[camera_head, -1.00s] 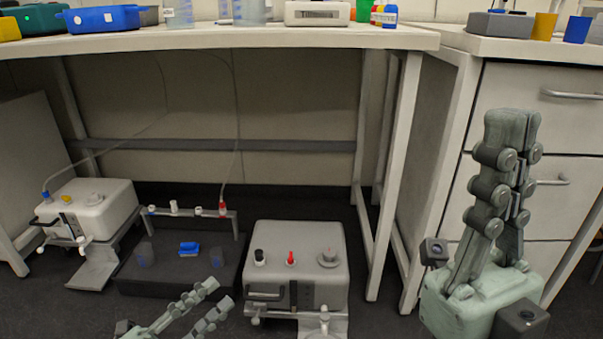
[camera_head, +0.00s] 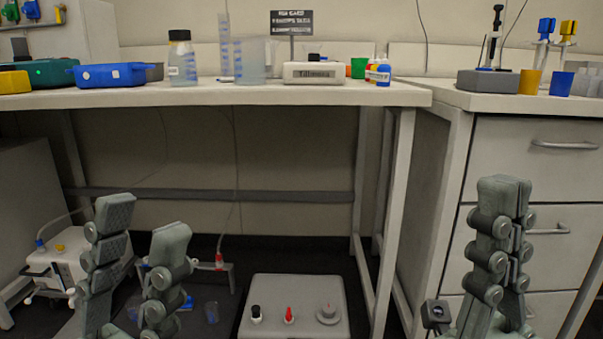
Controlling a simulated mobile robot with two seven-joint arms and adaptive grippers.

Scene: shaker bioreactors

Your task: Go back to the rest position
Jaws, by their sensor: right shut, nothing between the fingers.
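My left gripper (camera_head: 143,218) rises from the bottom left, its two fingers pointing up and spread apart with nothing between them. It stands in front of the space under the bench and hides part of the floor equipment. My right gripper (camera_head: 505,184) points straight up at the lower right, in front of the drawer cabinet. Its fingers are pressed together and hold nothing. Both grippers appear clear of the bench.
The white bench (camera_head: 220,97) carries a blue box (camera_head: 110,75), a bottle (camera_head: 182,60) and other labware. A drawer cabinet (camera_head: 530,150) stands at right. Below are a white bioreactor unit (camera_head: 295,300) and another white unit (camera_head: 60,265) at left.

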